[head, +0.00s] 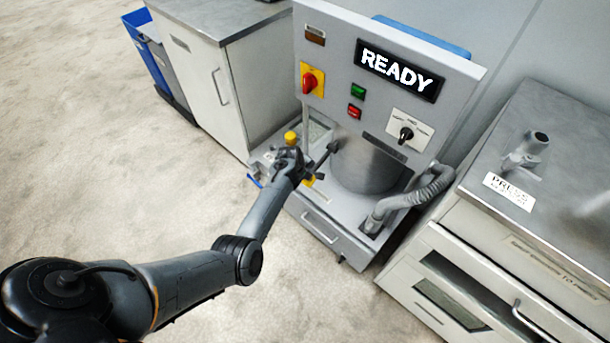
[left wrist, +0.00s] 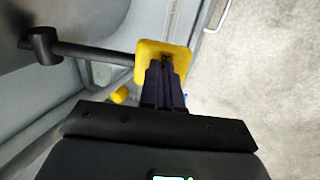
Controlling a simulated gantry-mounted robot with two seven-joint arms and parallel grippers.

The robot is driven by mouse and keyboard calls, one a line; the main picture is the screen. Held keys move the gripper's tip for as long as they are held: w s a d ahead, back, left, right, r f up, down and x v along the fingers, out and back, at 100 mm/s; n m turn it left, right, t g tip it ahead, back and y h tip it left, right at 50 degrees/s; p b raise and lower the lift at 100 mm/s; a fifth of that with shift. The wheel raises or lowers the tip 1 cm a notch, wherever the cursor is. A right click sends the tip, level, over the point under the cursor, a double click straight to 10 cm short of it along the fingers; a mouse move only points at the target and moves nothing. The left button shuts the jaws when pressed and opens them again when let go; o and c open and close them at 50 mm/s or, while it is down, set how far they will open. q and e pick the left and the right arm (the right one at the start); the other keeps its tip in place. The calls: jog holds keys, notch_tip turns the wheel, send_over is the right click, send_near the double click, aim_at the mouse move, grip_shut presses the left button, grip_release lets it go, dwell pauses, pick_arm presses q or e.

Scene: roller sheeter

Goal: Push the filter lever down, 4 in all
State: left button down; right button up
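The filter lever is a dark rod that runs from a black hub (head: 333,147) on the machine front to a yellow paddle (head: 308,181). In the left wrist view the rod crosses from the hub at left to the square yellow paddle (left wrist: 148,49). My left gripper (head: 298,170) is at the paddle end of the lever. Its fingers (left wrist: 164,72) are together, with their tips over the paddle in that view. I cannot tell whether they touch it. My right gripper is not in view.
The machine's display (head: 400,70) reads READY. A yellow knob (head: 291,137) stands close to my left gripper. A grey hose (head: 420,190) is to the right of the metal drum (head: 365,170). A PRESS bench (head: 550,130) stands at right and a cabinet (head: 205,80) at left. The near floor is clear.

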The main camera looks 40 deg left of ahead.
pick_arm(q)
jog(key=shift+s+f+p, duration=0.25)
jog(key=shift+s+p, duration=0.05)
jog(key=shift+s, duration=0.1)
jog(key=r+p, duration=0.4)
jog(key=p, duration=0.1)
jog(key=shift+s+r, duration=0.2)
jog(key=shift+s, duration=0.05)
jog(key=p+v, duration=0.4)
jog(key=v, duration=0.6)
jog(key=shift+w, duration=0.2)
